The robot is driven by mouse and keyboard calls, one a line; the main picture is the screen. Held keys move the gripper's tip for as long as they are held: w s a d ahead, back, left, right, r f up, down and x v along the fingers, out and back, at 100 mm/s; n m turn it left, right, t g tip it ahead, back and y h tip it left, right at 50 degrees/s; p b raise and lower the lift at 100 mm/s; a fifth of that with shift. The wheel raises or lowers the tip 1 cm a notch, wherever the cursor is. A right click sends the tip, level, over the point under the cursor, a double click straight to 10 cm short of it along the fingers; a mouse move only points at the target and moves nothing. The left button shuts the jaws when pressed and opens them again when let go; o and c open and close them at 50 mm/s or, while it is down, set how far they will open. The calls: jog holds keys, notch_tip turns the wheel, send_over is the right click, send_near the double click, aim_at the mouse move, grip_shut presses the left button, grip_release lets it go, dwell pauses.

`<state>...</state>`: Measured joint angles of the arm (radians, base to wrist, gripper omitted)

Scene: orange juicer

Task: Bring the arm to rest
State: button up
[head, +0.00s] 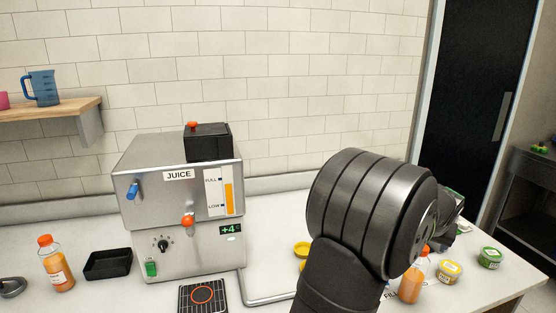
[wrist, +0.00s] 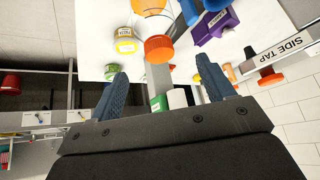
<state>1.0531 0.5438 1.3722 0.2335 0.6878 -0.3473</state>
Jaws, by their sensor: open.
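My arm fills the right middle of the head view as a black jointed form, and it hides most of my gripper. In the wrist view, my gripper (wrist: 163,80) has its two blue fingers spread apart with nothing held between them. An orange-capped juice bottle (wrist: 158,48) is beyond the fingertips and apart from them. A juice bottle (head: 411,286) also stands on the counter beside my arm in the head view, partly hidden by it.
The steel juicer (head: 185,245) stands left of my arm. A yellow-lidded tub (head: 449,272) and a green-lidded tub (head: 490,258) stand at right. Another juice bottle (head: 57,270) and a black tray (head: 108,265) are at left. A purple box (wrist: 214,28) shows in the wrist view.

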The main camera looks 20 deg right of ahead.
jog(key=x, duration=0.8)
jog(key=shift+d+f, duration=0.15)
jog(key=shift+f, duration=0.25)
jog(key=shift+r, duration=1.45)
